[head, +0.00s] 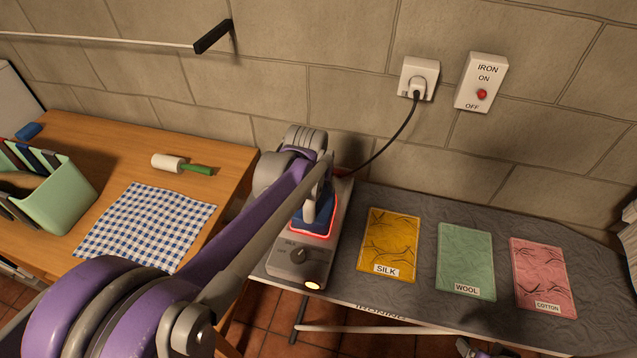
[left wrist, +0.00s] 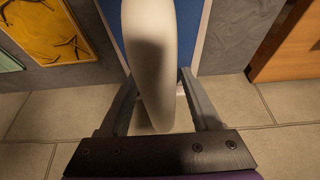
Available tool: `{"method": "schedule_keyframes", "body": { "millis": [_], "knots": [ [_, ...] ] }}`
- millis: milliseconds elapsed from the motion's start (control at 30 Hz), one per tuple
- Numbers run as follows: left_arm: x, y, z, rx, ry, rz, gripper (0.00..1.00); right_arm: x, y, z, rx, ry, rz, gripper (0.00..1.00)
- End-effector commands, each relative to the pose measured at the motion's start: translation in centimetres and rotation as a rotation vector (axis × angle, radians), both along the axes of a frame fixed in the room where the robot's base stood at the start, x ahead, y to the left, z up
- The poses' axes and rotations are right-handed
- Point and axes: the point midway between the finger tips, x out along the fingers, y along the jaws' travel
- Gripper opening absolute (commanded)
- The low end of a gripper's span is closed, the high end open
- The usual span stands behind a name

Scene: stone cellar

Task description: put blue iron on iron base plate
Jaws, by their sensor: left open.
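The blue iron (head: 322,222) is over the red-edged plate on the grey iron base (head: 296,262), at the left end of the ironing board. My arm covers much of it, and I cannot see clearly whether it rests flat. My left gripper (head: 316,196) is at the iron, reached from the lower left. In the left wrist view, the iron's pale handle (left wrist: 150,60) runs between the open fingers (left wrist: 158,78), with the iron's blue body (left wrist: 188,28) beyond.
Silk (head: 388,240), wool (head: 466,262) and cotton (head: 543,278) cloths lie on the grey ironing board (head: 430,215). A wooden table (head: 130,150) at left holds a checked cloth (head: 145,225) and a green rack (head: 62,200). A wall socket (head: 419,76) and iron switch (head: 481,82) are behind.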

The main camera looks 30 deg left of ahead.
Motion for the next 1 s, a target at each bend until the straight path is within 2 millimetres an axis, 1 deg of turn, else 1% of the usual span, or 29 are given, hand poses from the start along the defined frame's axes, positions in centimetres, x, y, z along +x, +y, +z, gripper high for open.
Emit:
{"method": "schedule_keyframes", "body": {
  "millis": [133, 267, 600, 733, 833, 900, 967, 1000],
  "knots": [
    [0.0, 0.0, 0.3, 0.0, -0.001, 0.0, 0.65, 0.1, 0.0, 0.3, 0.0, -0.002, 0.0, 0.77],
    [-0.5, -0.1, 1.6, 0.0, -0.001, 0.0, 0.65, 0.2, 0.0, 0.4, 0.0, -0.004, 0.0, 0.77],
    [-3.2, -0.8, 8.2, 0.0, -0.001, 0.0, 0.65, 0.6, 0.0, 1.2, 0.0, -0.011, 0.0, 0.77],
    [-3.9, -0.9, 10.1, 0.0, 0.0, 0.0, 0.65, 0.6, 0.0, 1.4, 0.0, -0.012, 0.0, 0.77],
    [-4.3, -1.0, 10.9, 0.0, 0.0, 0.0, 0.65, 0.7, 0.0, 1.4, 0.0, -0.013, 0.0, 0.77],
    [-4.7, -1.3, 11.1, 0.0, -0.002, -0.004, 0.65, 0.7, 0.0, 1.4, 0.0, -0.013, 0.0, 0.77],
    [-5.5, -1.9, 10.7, 0.001, -0.007, -0.017, 0.65, 0.7, 0.0, 1.4, 0.0, -0.013, 0.0, 0.77],
    [-6.3, -2.6, 10.2, 0.002, -0.013, -0.03, 0.65, 0.7, 0.0, 1.4, 0.0, -0.013, 0.0, 0.77]
  ]
}}
